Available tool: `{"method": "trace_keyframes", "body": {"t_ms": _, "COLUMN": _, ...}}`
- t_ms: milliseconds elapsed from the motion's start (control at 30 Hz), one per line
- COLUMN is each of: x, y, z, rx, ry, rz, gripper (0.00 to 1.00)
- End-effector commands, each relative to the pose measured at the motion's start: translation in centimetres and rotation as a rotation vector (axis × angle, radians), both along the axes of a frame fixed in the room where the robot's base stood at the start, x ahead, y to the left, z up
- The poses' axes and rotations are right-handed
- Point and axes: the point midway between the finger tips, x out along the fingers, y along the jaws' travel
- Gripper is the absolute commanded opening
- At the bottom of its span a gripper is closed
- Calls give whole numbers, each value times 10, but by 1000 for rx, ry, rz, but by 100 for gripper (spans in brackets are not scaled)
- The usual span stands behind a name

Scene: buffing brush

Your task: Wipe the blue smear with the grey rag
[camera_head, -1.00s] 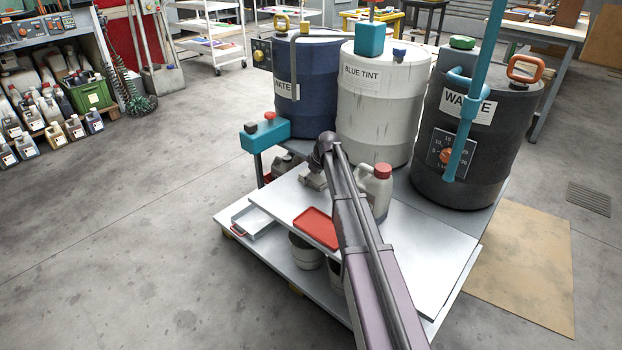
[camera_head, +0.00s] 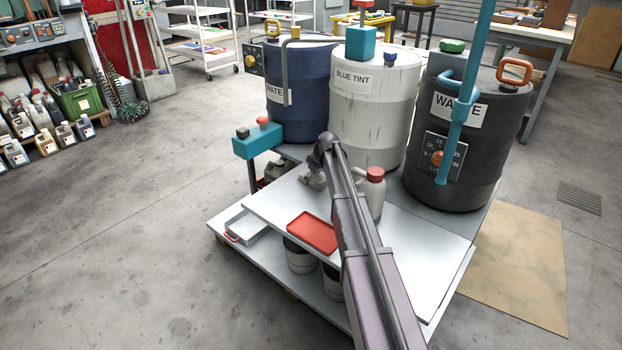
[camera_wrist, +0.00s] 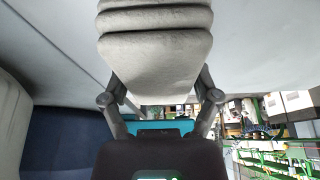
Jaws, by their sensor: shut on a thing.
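The grey rag (camera_wrist: 155,62) fills the top middle of the wrist view as a folded, layered pad. My gripper (camera_wrist: 158,92) is shut on it, with one finger at each side and the fingertips partly hidden by the rag. In the head view my arm reaches over the white worktop (camera_head: 275,207); its wrist hides most of the gripper and the rag. I cannot make out the blue smear in either view; my arm covers part of the worktop.
A red tray (camera_head: 312,232) lies on the worktop, left of my arm. A red-capped jug (camera_head: 374,200) stands close to the arm's right. Behind are a blue drum (camera_head: 300,105), a white drum (camera_head: 372,120) and a black drum (camera_head: 468,185). Open floor lies left.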

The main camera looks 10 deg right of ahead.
Motion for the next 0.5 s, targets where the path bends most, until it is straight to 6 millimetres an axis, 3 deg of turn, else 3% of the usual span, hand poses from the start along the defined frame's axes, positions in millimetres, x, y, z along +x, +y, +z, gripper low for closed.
{"method": "trace_keyframes", "body": {"t_ms": 500, "x": -6, "y": 7, "z": 0, "rx": 1, "ry": 0, "rz": 1, "gripper": 41}}
